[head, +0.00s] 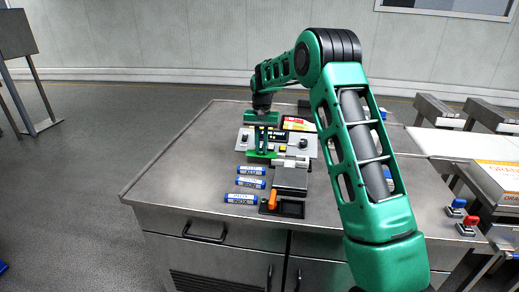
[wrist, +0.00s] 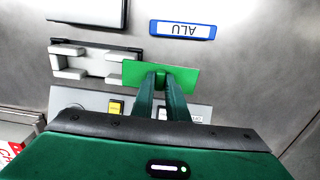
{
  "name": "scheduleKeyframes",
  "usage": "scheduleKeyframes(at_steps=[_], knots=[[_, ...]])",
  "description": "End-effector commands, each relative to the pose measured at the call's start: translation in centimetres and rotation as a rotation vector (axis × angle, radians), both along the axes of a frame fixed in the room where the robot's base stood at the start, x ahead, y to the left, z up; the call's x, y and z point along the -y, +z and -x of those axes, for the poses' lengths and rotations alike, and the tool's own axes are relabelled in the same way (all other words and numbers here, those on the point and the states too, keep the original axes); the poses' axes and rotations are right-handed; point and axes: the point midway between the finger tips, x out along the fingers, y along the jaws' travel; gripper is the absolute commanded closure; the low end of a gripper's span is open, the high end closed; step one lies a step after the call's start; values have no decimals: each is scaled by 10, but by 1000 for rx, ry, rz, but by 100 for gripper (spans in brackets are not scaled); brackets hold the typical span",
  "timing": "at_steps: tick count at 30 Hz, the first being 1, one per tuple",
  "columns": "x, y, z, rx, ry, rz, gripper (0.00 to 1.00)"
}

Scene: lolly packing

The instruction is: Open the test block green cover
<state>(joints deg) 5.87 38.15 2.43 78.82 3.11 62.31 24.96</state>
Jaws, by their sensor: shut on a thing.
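The green cover (wrist: 187,78) is a flat plate in the wrist view, its one end overlapping the right end of the grey bracket-like test block (wrist: 85,62). The block's slot is bare apart from that end. In the head view the green cover (head: 256,158) lies to the left of the test block (head: 292,162). My gripper (wrist: 162,72) points down with its fingers close together on the small knob of the cover. My gripper (head: 262,150) also shows in the head view, over the control panel's front edge. Whether the cover touches the surface beneath is unclear.
Several blue-and-white bars (head: 250,182) lie left of a dark grey plate (head: 290,181). A black tray with an orange handle (head: 272,201) is at the bench's front. A grey control panel (head: 310,144) stands behind the block. The bench's left side (head: 185,160) is clear.

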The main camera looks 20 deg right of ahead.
Motion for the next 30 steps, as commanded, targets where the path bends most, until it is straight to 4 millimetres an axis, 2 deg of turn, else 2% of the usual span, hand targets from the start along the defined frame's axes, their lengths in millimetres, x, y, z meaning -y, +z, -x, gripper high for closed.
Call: scheduleKeyframes(at_steps=[1,3,14,17,30], knots=[[1,0,0,0,-1,0,80],[2,0,0,0,-2,0,67],[2,5,0,2,-2,1,67],[2,16,0,2,-2,0,67],[2,91,-1,1,-3,1,67]])
